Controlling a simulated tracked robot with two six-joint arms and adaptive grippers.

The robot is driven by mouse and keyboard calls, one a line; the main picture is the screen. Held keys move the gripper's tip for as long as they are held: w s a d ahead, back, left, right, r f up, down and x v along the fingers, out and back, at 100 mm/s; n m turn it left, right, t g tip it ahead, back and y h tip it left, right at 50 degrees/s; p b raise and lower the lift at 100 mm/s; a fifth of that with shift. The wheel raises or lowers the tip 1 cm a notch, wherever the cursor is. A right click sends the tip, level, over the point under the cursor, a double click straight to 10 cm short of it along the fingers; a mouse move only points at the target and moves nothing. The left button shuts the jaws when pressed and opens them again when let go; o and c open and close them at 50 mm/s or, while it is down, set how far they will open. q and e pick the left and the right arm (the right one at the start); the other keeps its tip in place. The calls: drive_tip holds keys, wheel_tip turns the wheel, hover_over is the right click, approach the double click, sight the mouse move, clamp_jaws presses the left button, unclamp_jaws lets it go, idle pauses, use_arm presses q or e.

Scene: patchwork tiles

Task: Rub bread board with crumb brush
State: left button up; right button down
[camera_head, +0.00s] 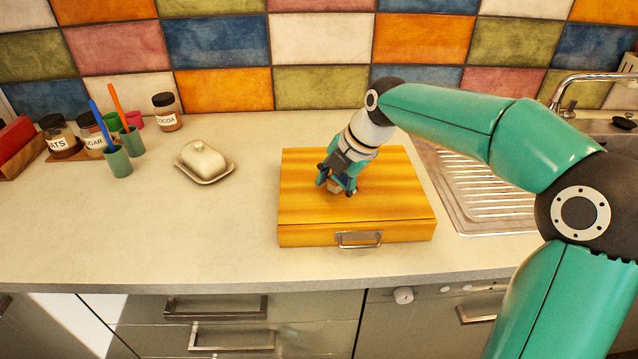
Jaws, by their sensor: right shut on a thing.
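The bread board (300,205) is a yellow-orange striped wooden block with a metal handle on its front face. It lies on the counter right of the middle. My right gripper (335,187) is over the middle of the board, pointing down, and is shut on a small light-brown thing, which I take to be the crumb brush (333,188). Most of the brush is hidden by the fingers. It is at or just above the board's top; I cannot tell if it touches. My left gripper is not in view.
A butter dish (203,162) stands left of the board. Several jars and two green cups (118,161) with brushes stand at the far left. A metal sink drainer (480,190) and tap (565,100) are at the right. The counter's front left is clear.

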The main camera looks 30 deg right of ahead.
sight(305, 186)
drive_tip(key=shift+s+d+f+b, duration=0.1)
drive_tip(key=shift+s+d+b, duration=0.25)
drive_tip(key=shift+s+d, duration=0.65)
drive_tip(key=shift+s+d+r+b, duration=0.1)
drive_tip(key=shift+s+d+b, duration=0.3)
drive_tip(key=shift+d, duration=0.95)
drive_tip(key=shift+s+d+f+b, duration=0.1)
drive_tip(key=shift+s+d+b, duration=0.2)
drive_tip(key=shift+s+d, duration=0.7)
drive_tip(key=shift+w+d+p, duration=0.3)
drive_tip(key=shift+w+d, duration=0.1)
drive_tip(key=shift+w, duration=0.1)
drive_tip(key=shift+w+d, duration=0.15)
drive_tip(key=shift+w, duration=0.25)
drive_tip(key=shift+w+a, duration=0.7)
drive_tip(key=shift+a, duration=0.45)
drive_tip(key=shift+w+a, duration=0.65)
drive_tip(key=shift+a, duration=0.45)
drive_tip(key=shift+w+a, duration=0.7)
drive_tip(key=shift+a, duration=0.45)
drive_tip(key=shift+w+a+p, duration=0.3)
drive_tip(key=shift+w+a, duration=0.25)
drive_tip(key=shift+a, duration=0.3)
drive_tip(key=shift+w+a+p, duration=0.25)
drive_tip(key=shift+w+a, duration=0.25)
drive_tip(key=shift+a, duration=0.35)
drive_tip(key=shift+r+p, duration=2.5)
drive_tip(key=shift+r, duration=0.65)
